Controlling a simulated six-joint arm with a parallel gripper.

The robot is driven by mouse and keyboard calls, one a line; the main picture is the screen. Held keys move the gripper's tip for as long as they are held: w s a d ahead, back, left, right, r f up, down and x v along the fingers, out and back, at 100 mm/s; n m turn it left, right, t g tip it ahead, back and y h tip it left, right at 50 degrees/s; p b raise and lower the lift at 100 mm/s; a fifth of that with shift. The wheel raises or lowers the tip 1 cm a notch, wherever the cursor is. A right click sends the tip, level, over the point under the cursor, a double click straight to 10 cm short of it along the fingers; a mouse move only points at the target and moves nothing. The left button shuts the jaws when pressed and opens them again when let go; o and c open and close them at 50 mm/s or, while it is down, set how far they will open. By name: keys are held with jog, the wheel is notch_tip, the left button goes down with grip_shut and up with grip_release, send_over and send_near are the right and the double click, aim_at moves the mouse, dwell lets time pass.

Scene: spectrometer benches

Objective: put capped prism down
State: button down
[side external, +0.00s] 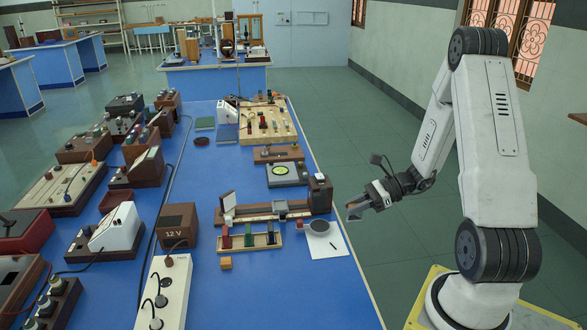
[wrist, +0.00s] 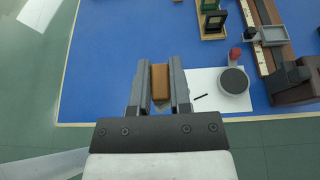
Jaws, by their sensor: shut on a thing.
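The capped prism (wrist: 160,82) is an orange-brown block between the two grey fingers of my gripper (wrist: 160,72) in the wrist view. My gripper is shut on it. In the side view my gripper (side external: 354,210) is at the right, near the right edge of the blue bench (side external: 290,285), and holds the prism raised. Only a small orange bit of the prism shows there. In the wrist view the prism appears over the bench near its edge, just left of a white sheet (wrist: 202,78). The prism's underside is hidden.
A round grey-topped piece (side external: 319,226) stands on the white sheet, with a dark pen-like stick (wrist: 201,96) beside it. A brown rail with a scale (side external: 270,215) and a wooden rack of coloured pieces (side external: 250,243) stand left. A small orange block (side external: 225,262) lies in front.

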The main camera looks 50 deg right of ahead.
jog(key=w+d+f, duration=0.4)
jog(key=w, duration=0.4)
send_over(320, 228)
notch_tip(320, 228, down, 5)
jog(key=shift+s+f, duration=0.15)
jog(key=shift+f, duration=0.1)
jog(key=shift+w+d+f, duration=0.1)
jog(key=shift+w+f, duration=0.1)
jog(key=shift+f, duration=1.55)
jog(key=shift+f, duration=0.15)
jog(key=c, duration=0.6)
grip_release()
jog(key=shift+o, duration=0.2)
